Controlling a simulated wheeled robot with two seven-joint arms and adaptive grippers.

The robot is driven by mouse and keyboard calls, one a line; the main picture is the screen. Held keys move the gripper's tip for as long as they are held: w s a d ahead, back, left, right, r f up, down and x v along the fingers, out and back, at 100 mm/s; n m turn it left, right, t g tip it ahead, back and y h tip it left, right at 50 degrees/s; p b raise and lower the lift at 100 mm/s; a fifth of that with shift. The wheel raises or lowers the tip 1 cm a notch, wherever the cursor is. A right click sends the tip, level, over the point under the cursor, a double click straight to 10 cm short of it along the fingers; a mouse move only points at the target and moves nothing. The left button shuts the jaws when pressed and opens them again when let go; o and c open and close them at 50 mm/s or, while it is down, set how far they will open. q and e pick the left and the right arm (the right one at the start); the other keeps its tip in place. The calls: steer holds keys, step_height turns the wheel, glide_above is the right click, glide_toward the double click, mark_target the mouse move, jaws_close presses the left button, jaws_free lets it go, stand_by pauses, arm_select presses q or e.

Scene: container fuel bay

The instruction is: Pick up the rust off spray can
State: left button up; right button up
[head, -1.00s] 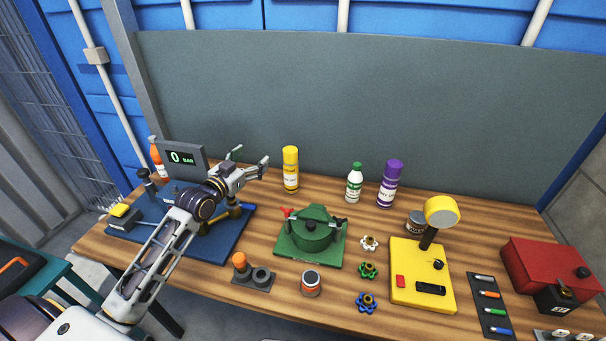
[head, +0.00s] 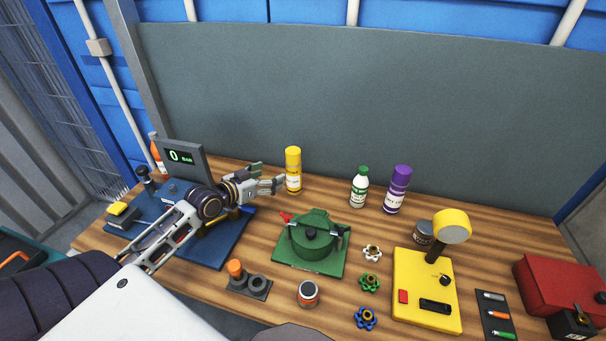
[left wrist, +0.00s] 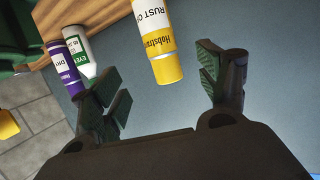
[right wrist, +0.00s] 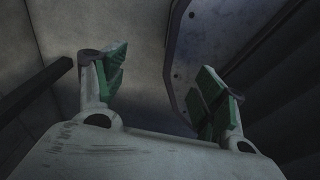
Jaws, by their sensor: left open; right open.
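The rust off spray can (head: 293,172) is yellow with a white label and stands upright at the back of the wooden table. In the left wrist view the can (left wrist: 155,45) appears ahead, between the spread fingers, with "RUST O" on its label. My left gripper (head: 272,177) is open and empty, just left of the can, with its fingertips pointing at it. The fingers also show in the left wrist view (left wrist: 160,80). I cannot tell whether a fingertip touches the can. My right gripper (right wrist: 165,70) is open and empty, away from the table objects.
A green-capped white bottle (head: 359,187) and a purple can (head: 397,189) stand to the right. A green pot-like fixture (head: 312,238) sits in front. A grey panel (head: 400,90) rises behind.

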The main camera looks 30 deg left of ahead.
mark_target(288, 169)
arm_select(q)
steer(key=shift+s+a+f, duration=0.1)
steer(key=shift+a+f, duration=0.1)
steer(key=shift+a, duration=0.05)
arm_select(e)
steer(key=s+a, duration=0.1)
steer(key=s, duration=0.1)
steer(key=shift+s+a, duration=0.35)
arm_select(q)
steer(key=shift+p+x, duration=0.5)
steer(key=shift+x, duration=3.8)
arm_select(e)
steer(key=shift+r, duration=0.4)
arm_select(q)
steer(key=shift+d+f, duration=0.1)
steer(key=shift+p+x, duration=0.45)
steer(key=shift+x, duration=2.15)
arm_select(e)
steer(key=shift+r, duration=0.6)
